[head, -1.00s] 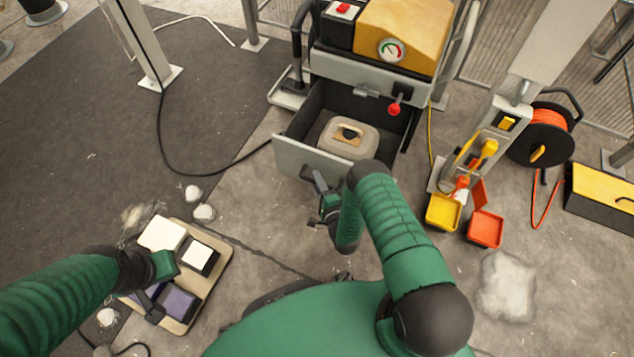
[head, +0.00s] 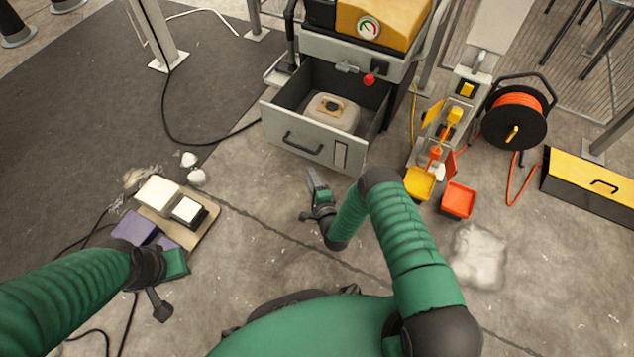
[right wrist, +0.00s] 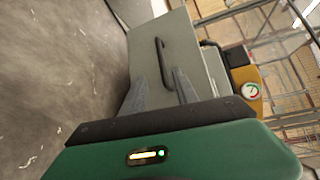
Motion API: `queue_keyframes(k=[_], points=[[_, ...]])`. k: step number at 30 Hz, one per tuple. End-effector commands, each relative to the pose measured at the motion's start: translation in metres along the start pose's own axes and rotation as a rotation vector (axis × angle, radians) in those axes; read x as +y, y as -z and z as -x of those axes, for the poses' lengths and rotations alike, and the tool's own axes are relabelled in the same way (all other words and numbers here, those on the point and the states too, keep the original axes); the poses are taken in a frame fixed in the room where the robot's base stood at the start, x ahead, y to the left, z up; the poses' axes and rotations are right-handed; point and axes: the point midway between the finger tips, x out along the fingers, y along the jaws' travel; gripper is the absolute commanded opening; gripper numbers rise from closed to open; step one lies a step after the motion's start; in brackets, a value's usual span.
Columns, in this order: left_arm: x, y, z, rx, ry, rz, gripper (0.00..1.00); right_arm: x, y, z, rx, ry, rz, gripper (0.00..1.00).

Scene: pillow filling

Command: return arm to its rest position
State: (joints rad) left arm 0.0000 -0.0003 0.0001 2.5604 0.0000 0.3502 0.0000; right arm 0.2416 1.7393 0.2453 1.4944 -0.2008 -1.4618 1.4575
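My right gripper (head: 316,188) hangs in front of the open drawer's front, clear of its handle in the head view. In the right wrist view its two fingers (right wrist: 160,88) stand apart with nothing visible between them, and the drawer front with its dark handle (right wrist: 162,62) is beyond them. My left gripper (head: 166,285) is at the lower left, beside the near edge of a tan board (head: 205,238); its fingers are too unclear to judge.
The machine's open drawer (head: 305,140) holds a pale rounded block (head: 333,112). Yellow (head: 420,183) and orange (head: 458,200) trays, a cable reel (head: 517,118) and white fluff (head: 478,257) lie right. Bare floor surrounds my right gripper.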

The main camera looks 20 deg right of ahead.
Motion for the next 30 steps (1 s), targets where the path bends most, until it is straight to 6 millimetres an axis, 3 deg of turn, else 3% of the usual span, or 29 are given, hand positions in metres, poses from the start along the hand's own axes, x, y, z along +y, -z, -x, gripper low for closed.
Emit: queue_keyframes(k=[14, 17, 20, 23, 26, 30], points=[[0.000, 0.000, 0.000, 0.000, 0.000, 0.000, 0.00, -0.001, -0.001, -0.001, -0.001, 0.001, 0.000, 0.36], [0.000, 0.001, 0.001, 0.000, 0.000, 0.000, 0.00, -0.009, -0.004, -0.005, -0.011, -0.015, 0.032, 0.36], [0.000, 0.001, 0.005, 0.000, 0.000, 0.000, 0.00, -0.036, -0.016, -0.018, -0.054, -0.090, 0.160, 0.36], [0.000, 0.003, 0.010, 0.000, 0.000, 0.000, 0.00, -0.075, -0.032, -0.022, -0.127, -0.223, 0.391, 0.36], [0.000, 0.004, 0.014, 0.000, 0.000, 0.000, 0.00, -0.116, -0.042, -0.006, -0.213, -0.371, 0.649, 0.36], [0.000, 0.005, 0.020, 0.000, 0.000, 0.000, 0.00, -0.170, -0.044, 0.049, -0.346, -0.569, 0.979, 0.36]])
